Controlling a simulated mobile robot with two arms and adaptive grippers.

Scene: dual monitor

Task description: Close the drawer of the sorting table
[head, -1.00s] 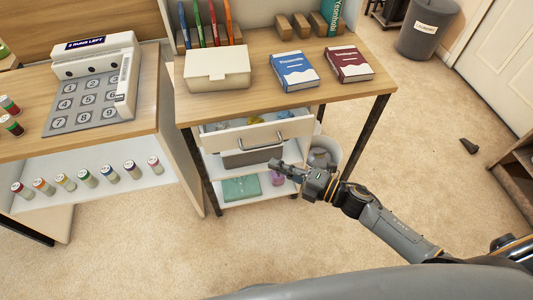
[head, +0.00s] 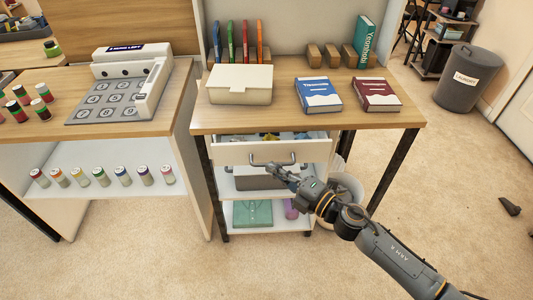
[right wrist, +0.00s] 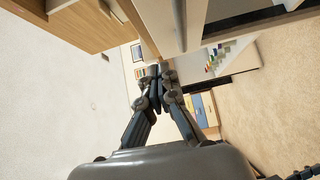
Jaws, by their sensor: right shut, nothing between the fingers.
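The sorting table (head: 300,121) has a wooden top and dark legs. Its white drawer (head: 232,155) is pulled out under the top, with a few small colored items visible inside. A grey bar handle (head: 288,162) is on the drawer front. My right gripper (head: 272,171) is in front of the drawer, close below the handle; I cannot tell whether it touches. In the right wrist view its fingers (right wrist: 158,73) are together with nothing between them. My left gripper is out of view.
On the tabletop are a cream box (head: 240,85), a blue book (head: 318,95) and a red book (head: 376,94). A shelf below holds a green item (head: 252,213). A white bin (head: 347,187) stands behind my right arm. Carpet in front is clear.

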